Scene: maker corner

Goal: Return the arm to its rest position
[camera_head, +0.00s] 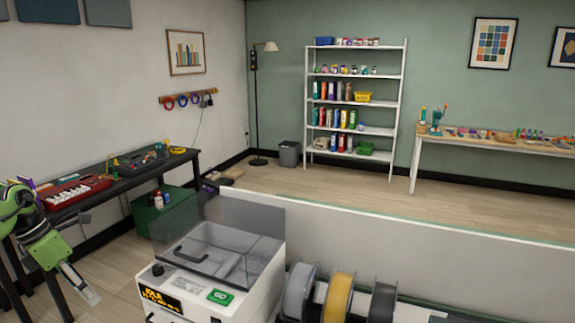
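My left arm (42,238) comes in at the left edge, with green and dark links. Its gripper (88,292) hangs low and points down to the right, left of the white machine and in front of the dark bench. I see nothing held in it. Its fingers are too small and edge-on to tell whether they are open or shut. My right arm and gripper are out of view.
A white machine (190,292) with a clear lid, an "IDLE" display and a green GO button stands close in front. Several spools (338,297) sit right of it. A dark bench (130,181) with a red keyboard (75,192) is at left. Floor beyond is mostly clear.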

